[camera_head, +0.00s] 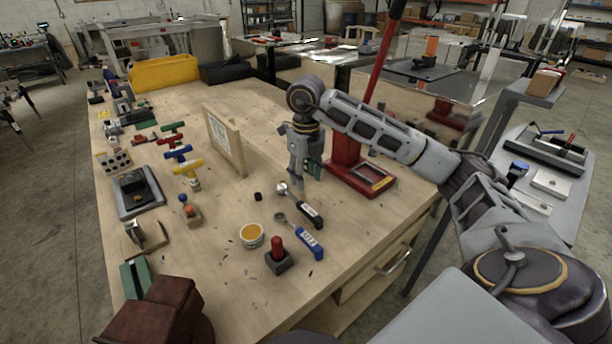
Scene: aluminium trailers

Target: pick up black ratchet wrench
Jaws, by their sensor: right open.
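The black ratchet wrench (312,215) lies on the wooden workbench, with its silver head toward the back left and its black handle, with a white label, toward the front right. My right gripper (297,178) points down just above and behind the wrench's head, open with nothing held. It appears apart from the wrench, though the exact gap is hard to tell. My left gripper is not in view.
A blue-handled wrench (309,242) lies close in front, beside a red-knobbed block (278,258) and an orange-topped tin (251,235). A red press (358,178) stands right of the gripper; an upright wooden frame (226,140) stands left. Coloured T-handles (188,168) lie farther left.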

